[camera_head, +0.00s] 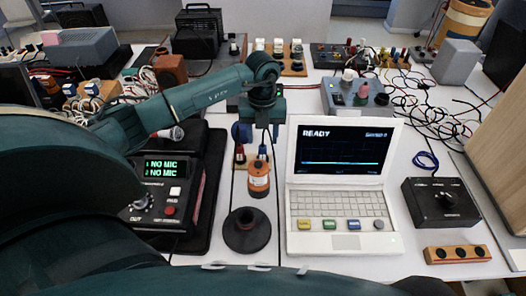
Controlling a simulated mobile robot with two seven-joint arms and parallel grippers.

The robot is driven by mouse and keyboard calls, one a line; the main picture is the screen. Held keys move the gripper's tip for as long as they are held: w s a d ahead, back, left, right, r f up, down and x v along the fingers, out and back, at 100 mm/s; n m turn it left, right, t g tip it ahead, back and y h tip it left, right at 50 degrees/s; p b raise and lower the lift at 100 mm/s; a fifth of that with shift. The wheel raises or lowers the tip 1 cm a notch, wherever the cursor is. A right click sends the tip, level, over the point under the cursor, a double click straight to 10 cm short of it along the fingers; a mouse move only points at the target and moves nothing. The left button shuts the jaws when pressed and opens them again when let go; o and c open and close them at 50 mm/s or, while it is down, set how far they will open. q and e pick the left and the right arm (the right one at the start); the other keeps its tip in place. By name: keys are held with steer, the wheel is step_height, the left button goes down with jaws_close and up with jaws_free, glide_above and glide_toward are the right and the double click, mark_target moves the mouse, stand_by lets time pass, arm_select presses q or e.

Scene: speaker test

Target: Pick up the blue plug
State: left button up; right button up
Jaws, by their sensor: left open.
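The blue plug (262,150) stands in a small wooden block (241,163) near the middle of the head view. A red plug (240,153) stands beside it to the left. My left gripper (259,138) points down just above the plugs, with its jaws open. It partly hides the plugs' tops, and I cannot tell whether it touches the blue one. My right gripper is not in view.
An orange-and-white cylinder (259,182) and a black cone-shaped piece (247,232) stand in front of the block. A white laptop (340,210) is close on the right. A black device reading "NO MIC" (165,190) is on the left.

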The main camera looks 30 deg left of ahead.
mark_target(263, 146)
arm_select(q)
steer(key=shift+f+p, duration=0.3)
steer(key=shift+f, duration=2.65)
steer(key=shift+c, duration=0.6)
jaws_close()
